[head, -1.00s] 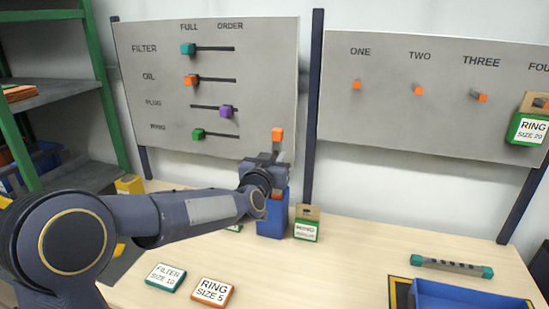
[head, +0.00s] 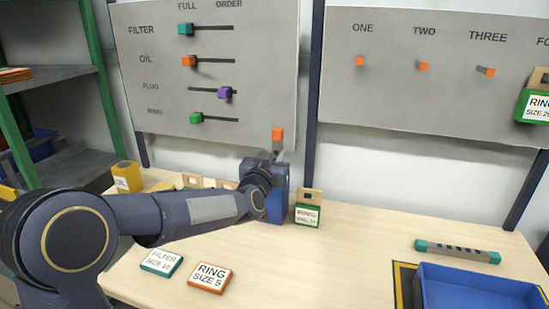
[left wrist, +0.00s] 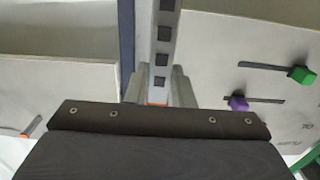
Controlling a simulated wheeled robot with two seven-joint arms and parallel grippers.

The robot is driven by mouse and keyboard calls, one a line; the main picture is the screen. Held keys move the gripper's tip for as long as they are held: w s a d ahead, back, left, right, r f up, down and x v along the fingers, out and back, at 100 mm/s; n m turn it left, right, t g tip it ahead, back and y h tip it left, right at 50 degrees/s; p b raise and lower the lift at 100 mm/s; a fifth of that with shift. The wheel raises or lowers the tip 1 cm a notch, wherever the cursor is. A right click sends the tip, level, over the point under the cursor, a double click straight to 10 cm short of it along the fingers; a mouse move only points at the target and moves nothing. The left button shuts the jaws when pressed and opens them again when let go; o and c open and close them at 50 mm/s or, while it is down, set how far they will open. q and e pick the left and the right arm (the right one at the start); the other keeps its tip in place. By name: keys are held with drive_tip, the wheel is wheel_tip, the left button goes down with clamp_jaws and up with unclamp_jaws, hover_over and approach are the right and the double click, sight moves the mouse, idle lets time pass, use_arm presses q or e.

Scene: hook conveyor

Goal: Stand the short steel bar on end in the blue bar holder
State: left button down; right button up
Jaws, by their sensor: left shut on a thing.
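The short steel bar (head: 278,149) stands upright with an orange cap at its top. My left gripper (head: 274,163) is shut on it. In the left wrist view the bar (left wrist: 163,45), with dark square holes, runs up between the fingers (left wrist: 160,88). The blue bar holder (head: 281,207) stands on the table directly below the gripper. The bar's lower end is hidden by the gripper and holder, so I cannot tell how deep it sits. My right gripper is not in view.
A green ring box (head: 307,213) stands close to the holder's right. A teal-ended bar (head: 457,252) lies by a blue tray (head: 480,290) at the right. Filter (head: 161,263) and ring (head: 210,277) cards lie in front. The table's middle is clear. Panels stand behind.

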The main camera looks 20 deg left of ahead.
use_arm(q)
drive_tip(key=c, duration=1.2)
unclamp_jaws()
drive_tip(key=shift+o, duration=0.2)
drive_tip(key=s, duration=0.7)
drive_tip(key=shift+s+b, duration=0.35)
drive_tip(key=shift+s, duration=0.05)
drive_tip(key=shift+a+r, duration=0.1)
drive_tip(key=shift+a, duration=0.05)
drive_tip(key=s+f+g+h+p, duration=0.1)
drive_tip(key=s+f+g+p, duration=0.1)
drive_tip(key=s, duration=0.9)
drive_tip(key=s+a+f+n+g+h+p, duration=0.1)
drive_tip(key=s+f+g, duration=0.4)
drive_tip(key=s, duration=0.6)
drive_tip(key=s+f+n+g+h+p, duration=0.1)
drive_tip(key=s+f+g+p, duration=0.2)
drive_tip(key=s, duration=0.8)
drive_tip(key=shift+s+a+f+g, duration=0.15)
drive_tip(key=shift+s+a+g, duration=0.2)
drive_tip(key=shift+g, duration=0.85)
